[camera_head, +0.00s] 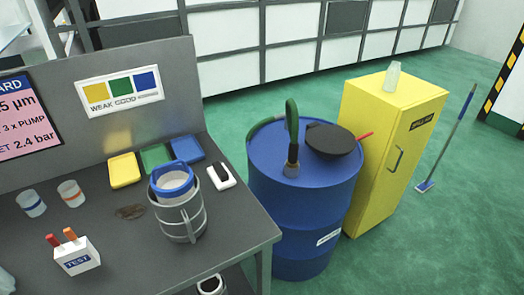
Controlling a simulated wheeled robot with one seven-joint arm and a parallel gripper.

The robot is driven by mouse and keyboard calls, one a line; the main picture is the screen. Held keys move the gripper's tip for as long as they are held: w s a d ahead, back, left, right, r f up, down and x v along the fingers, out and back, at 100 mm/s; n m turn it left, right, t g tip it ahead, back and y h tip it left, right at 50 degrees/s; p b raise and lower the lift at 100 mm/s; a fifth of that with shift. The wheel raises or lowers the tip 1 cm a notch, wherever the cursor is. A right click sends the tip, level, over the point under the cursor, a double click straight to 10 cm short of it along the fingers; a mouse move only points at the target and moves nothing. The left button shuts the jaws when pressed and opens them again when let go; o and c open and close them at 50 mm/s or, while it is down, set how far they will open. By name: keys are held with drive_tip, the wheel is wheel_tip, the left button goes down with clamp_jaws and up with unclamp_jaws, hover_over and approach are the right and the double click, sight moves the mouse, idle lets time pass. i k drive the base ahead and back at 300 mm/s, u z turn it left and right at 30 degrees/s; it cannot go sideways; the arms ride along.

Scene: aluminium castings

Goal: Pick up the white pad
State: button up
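A small white, rounded flat piece (228,183) lies near the right edge of the grey bench, with a black oblong item (222,171) on it. It is the only thing in view that looks like a white pad, though I cannot be sure that it is one. It lies just right of a grey metal canister (182,222) with a blue-rimmed cup (172,180) in its top, and in front of a blue flat piece (187,149). My gripper is not in view.
Yellow (124,171) and green flat pieces lie along the bench's back panel. Two small jars (71,193), a brown rag (130,212) and a white TEST block (77,257) are to the left. A blue drum (300,215) and yellow cabinet (385,150) stand right of the bench.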

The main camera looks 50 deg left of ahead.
sight(223, 179)
drive_tip(key=u, duration=0.6)
drive_tip(key=i, duration=1.1)
drive_tip(key=u, duration=1.65)
drive_tip(key=i, duration=0.55)
drive_tip(key=u, duration=0.5)
